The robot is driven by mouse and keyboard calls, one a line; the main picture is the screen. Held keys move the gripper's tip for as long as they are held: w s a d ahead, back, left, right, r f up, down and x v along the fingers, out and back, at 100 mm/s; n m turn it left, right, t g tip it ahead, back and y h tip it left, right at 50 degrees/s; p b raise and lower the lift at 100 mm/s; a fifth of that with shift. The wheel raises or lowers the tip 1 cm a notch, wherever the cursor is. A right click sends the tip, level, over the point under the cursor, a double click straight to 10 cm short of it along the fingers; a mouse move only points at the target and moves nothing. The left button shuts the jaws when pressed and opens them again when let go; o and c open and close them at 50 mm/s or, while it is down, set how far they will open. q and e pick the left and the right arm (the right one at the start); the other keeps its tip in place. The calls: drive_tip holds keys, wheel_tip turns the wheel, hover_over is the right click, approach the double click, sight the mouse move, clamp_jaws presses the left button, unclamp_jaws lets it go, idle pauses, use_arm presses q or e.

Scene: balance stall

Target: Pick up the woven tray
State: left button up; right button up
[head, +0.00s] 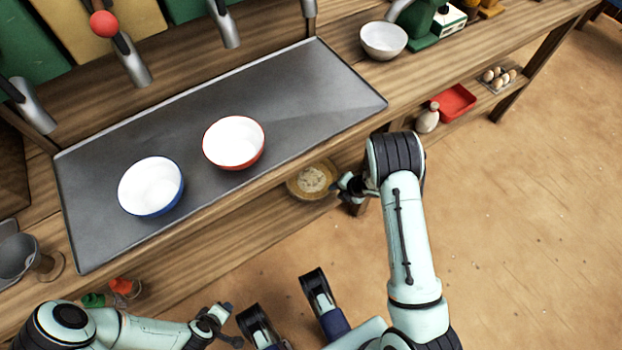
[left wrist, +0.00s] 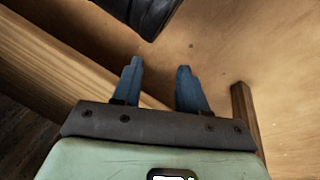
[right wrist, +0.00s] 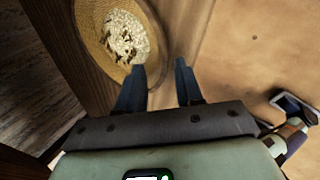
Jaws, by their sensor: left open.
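The woven tray (head: 294,188) is round and tan and sits on the lower shelf under the counter. It holds a pale, flaky heap with dark bits. My right gripper (head: 342,186) is just right of the tray's rim. In the right wrist view the tray (right wrist: 90,42) lies ahead and to the left of the fingers (right wrist: 161,72). These fingers are apart, with no object clearly held between them. I cannot tell whether they touch the rim. My left gripper (head: 230,325) is open and empty, low and away from the tray; its fingers (left wrist: 157,72) show apart.
A blue-rimmed bowl (head: 152,186) and a red-rimmed bowl (head: 234,143) stand on the grey counter mat (head: 330,85). The counter edge overhangs the shelf. A red tray (head: 455,102) and a pale jug (head: 428,118) sit farther right.

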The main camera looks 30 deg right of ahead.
sight(330, 192)
drive_tip(key=b+x, duration=0.1)
drive_tip(key=x, duration=0.4)
drive_tip(key=shift+a+b, duration=0.1)
drive_tip(key=shift+b, duration=0.3)
use_arm(q)
drive_tip(key=shift+g, duration=0.5)
drive_tip(key=s+f, duration=0.3)
drive_tip(key=shift+a+f, duration=0.25)
drive_tip(key=shift+a, duration=0.15)
use_arm(e)
drive_tip(key=shift+s+r, duration=0.1)
clamp_jaws()
use_arm(q)
drive_tip(key=shift+d+r+p, duration=0.4)
drive_tip(key=shift+r+p, duration=0.25)
drive_tip(key=shift+r, duration=0.25)
drive_tip(key=shift+d+r+p, duration=0.35)
drive_tip(key=shift+r+p, duration=0.3)
drive_tip(key=shift+r, duration=0.25)
drive_tip(key=shift+d+r+p, duration=0.4)
drive_tip(key=shift+r+p, duration=0.25)
drive_tip(key=shift+r, duration=0.25)
use_arm(e)
wheel_tip(330, 192, up, 10)
